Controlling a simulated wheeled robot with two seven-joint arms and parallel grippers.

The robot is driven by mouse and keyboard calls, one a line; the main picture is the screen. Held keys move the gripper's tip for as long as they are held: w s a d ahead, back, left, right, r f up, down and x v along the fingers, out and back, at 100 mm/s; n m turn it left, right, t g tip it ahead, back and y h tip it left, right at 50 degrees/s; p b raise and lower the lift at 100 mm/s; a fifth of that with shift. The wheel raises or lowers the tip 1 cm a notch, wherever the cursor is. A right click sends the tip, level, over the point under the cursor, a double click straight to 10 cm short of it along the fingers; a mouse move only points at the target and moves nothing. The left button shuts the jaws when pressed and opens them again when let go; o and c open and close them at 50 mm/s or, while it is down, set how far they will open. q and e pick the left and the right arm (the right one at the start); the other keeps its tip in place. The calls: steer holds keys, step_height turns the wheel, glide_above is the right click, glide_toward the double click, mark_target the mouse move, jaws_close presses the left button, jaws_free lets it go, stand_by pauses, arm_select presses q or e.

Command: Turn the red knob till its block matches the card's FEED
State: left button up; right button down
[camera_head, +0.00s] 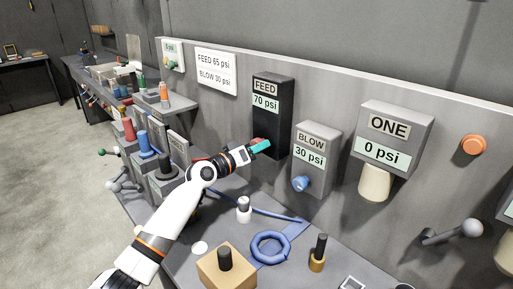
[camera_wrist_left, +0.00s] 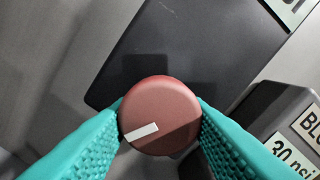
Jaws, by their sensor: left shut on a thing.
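The black FEED block (camera_head: 272,118) stands on the grey panel and its display reads 70 psi. The white card (camera_head: 215,71) to its left reads FEED 65 psi and BLOW 30 psi. The red knob (camera_wrist_left: 160,115) fills the middle of the left wrist view, with a white mark at its lower left. My left gripper (camera_head: 261,147) is shut on the red knob, its teal fingers on either side of it. In the head view the gripper hides most of the knob. My right gripper is not in view.
The grey BLOW block (camera_head: 318,143) reads 30 psi and has a blue knob (camera_head: 300,184) below it. The ONE block (camera_head: 394,135) reads 0 psi. A blue ring (camera_head: 271,248) and a wooden block (camera_head: 227,270) are on the bench below my left arm.

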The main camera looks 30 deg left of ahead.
arm_select(q)
steer(key=shift+n, duration=1)
steer(key=o, duration=1)
steer(key=b+v, duration=0.3)
steer(key=v, duration=0.9)
